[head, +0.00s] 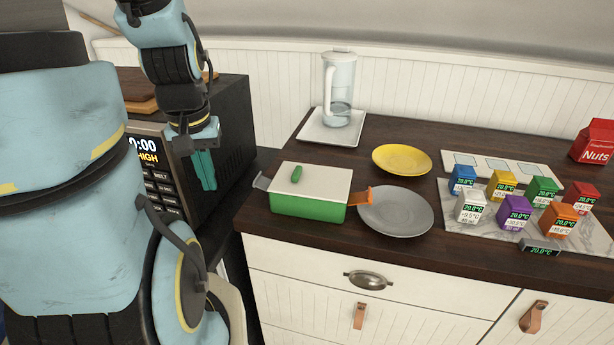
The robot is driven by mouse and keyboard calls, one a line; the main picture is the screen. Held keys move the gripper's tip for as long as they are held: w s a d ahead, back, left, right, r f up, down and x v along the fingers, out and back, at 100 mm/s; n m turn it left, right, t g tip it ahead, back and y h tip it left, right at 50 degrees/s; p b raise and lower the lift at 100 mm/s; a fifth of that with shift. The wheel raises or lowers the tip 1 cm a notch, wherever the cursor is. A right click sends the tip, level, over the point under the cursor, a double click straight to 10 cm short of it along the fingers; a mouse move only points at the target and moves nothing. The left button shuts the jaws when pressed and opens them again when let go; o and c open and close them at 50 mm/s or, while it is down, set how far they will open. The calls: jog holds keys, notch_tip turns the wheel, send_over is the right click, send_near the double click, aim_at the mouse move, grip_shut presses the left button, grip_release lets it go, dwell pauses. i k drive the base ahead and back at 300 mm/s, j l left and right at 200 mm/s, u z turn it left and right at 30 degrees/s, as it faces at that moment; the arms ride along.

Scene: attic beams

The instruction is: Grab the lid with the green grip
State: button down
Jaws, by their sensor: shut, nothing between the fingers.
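The lid (325,183) is a flat cream panel with a green grip (296,174) near its left end. It rests on a green rectangular box (305,208) at the left front of the dark countertop. The box has a grey handle at its left end and an orange one at its right. My gripper (208,187) hangs to the left of the box, in front of the microwave, pointing down with its teal fingers together. It is empty and apart from the lid.
A grey plate (395,212) sits right beside the box, with a yellow plate (402,159) behind it. A glass pitcher (338,95) stands on a white tray (330,133) at the back. The black microwave (234,125) is at the left.

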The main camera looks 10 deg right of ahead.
aim_at(324, 183)
jog(key=k+l+u, duration=0.2)
jog(key=k, duration=0.25)
jog(key=k+l+u, duration=0.15)
jog(key=k, duration=0.3)
jog(key=k+l+u, duration=0.2)
jog(key=k, duration=0.25)
jog(key=u, duration=1)
